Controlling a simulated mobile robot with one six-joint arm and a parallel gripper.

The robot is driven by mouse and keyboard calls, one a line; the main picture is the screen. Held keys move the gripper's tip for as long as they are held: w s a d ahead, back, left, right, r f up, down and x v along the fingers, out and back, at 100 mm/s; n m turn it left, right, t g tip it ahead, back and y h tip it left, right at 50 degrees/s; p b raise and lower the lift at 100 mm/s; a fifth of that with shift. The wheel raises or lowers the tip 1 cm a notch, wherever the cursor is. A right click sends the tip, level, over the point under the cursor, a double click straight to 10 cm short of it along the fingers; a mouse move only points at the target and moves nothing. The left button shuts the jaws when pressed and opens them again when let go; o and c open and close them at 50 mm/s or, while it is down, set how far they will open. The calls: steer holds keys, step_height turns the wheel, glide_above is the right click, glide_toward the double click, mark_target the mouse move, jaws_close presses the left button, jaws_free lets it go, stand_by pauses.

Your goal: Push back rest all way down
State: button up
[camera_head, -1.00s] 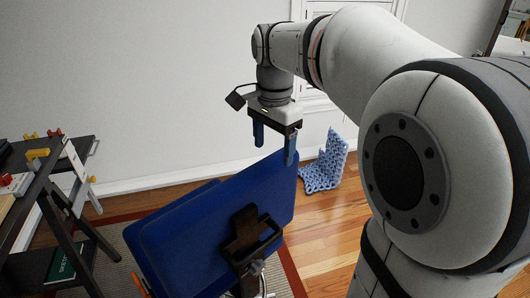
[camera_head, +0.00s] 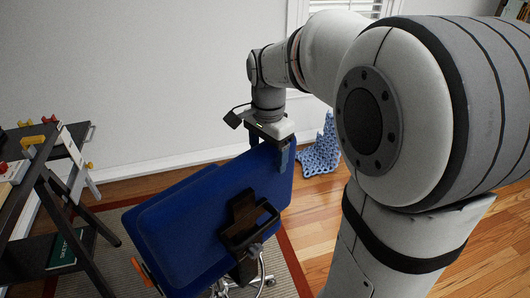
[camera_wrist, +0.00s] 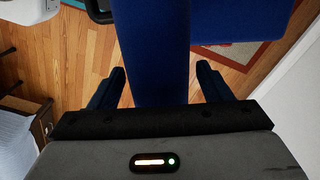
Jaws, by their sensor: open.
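The blue back rest (camera_head: 180,228) of a chair stands tilted in the head view, its upper corner at the right. A dark bracket with a handle (camera_head: 247,222) is fixed to its near face. My gripper (camera_head: 270,160) points down at that upper corner, one finger on the near side and the other mostly hidden behind the back rest. In the wrist view my open gripper (camera_wrist: 160,88) has its two dark blue fingers on either side of the back rest's edge (camera_wrist: 152,50), with gaps showing on both sides.
A dark desk (camera_head: 40,195) with clamps on top stands at the left. A light blue knitted-looking chair (camera_head: 322,150) stands on the wooden floor behind. A rug (camera_head: 100,275) lies under the blue chair. Floor to the right is clear apart from my arm.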

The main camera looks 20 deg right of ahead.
mark_target(268, 173)
steer(key=c, duration=1.4)
step_height(268, 173, down, 6)
steer(key=b, duration=0.3)
steer(key=shift+r+b, duration=0.25)
steer(key=shift+b, duration=0.1)
steer(key=shift+s+f, duration=0.15)
steer(key=shift+s, duration=0.15)
steer(key=shift+o, duration=0.2)
steer(key=shift+f, duration=0.1)
steer(key=o, duration=1)
steer(key=shift+w, duration=0.1)
steer(key=shift+o, duration=0.8)
steer(key=shift+w+f, duration=0.1)
steer(key=shift+w, duration=0.1)
steer(key=shift+o, duration=1)
steer(key=shift+s+r, duration=0.1)
steer(key=shift+r, duration=0.1)
